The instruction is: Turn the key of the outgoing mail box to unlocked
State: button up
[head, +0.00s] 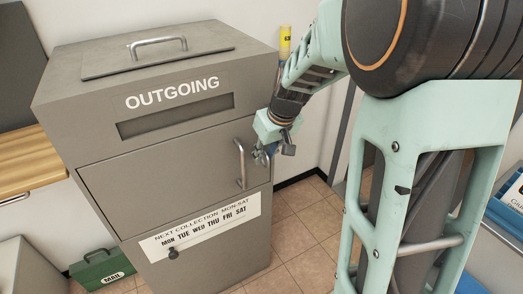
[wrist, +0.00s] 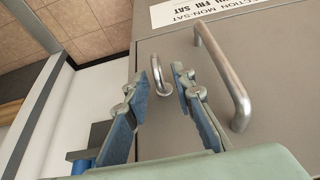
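The outgoing mail box (head: 100,115) is a grey metal cabinet with a mail slot and a shut front door (head: 150,185). A bar handle (head: 240,163) stands upright near the door's right edge; it also shows in the wrist view (wrist: 222,75). My gripper (head: 263,152) is just right of that handle in the head view. In the wrist view its two blue-padded fingers (wrist: 160,88) are apart. A small metal loop (wrist: 155,75), perhaps the key's bow, shows between and just beyond the fingertips. Contact cannot be told. The head view does not show this loop clearly.
A green MAIL box (head: 102,268) stands on the floor at left. A wooden shelf (head: 28,160) is beside the cabinet. Tiled floor (head: 300,220) is free to the right.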

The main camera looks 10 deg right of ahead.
jog(key=shift+f, duration=0.1)
jog(key=shift+c, duration=0.3)
grip_shut()
jog(key=shift+w, duration=0.1)
jog(key=y, duration=0.1)
jog(key=y+b, duration=0.1)
jog(key=shift+w+d+f+m+g+y, duration=0.1)
jog(key=shift+d+f+m+g+y, duration=0.05)
jog(key=shift+d+m+g+y, duration=0.2)
jog(key=shift+w+d+f+m+g+y, duration=0.15)
jog(key=shift+f+m+g+y, duration=0.35)
jog(key=shift+y, duration=1.8)
jog(key=shift+s+d+f+m+g+y, duration=0.2)
jog(key=shift+m+y, duration=0.55)
jog(key=shift+y, duration=1.5)
jog(key=shift+w+d+f+m+g+y, duration=0.2)
jog(key=shift+m+g+y, duration=0.35)
jog(key=shift+y, duration=1.75)
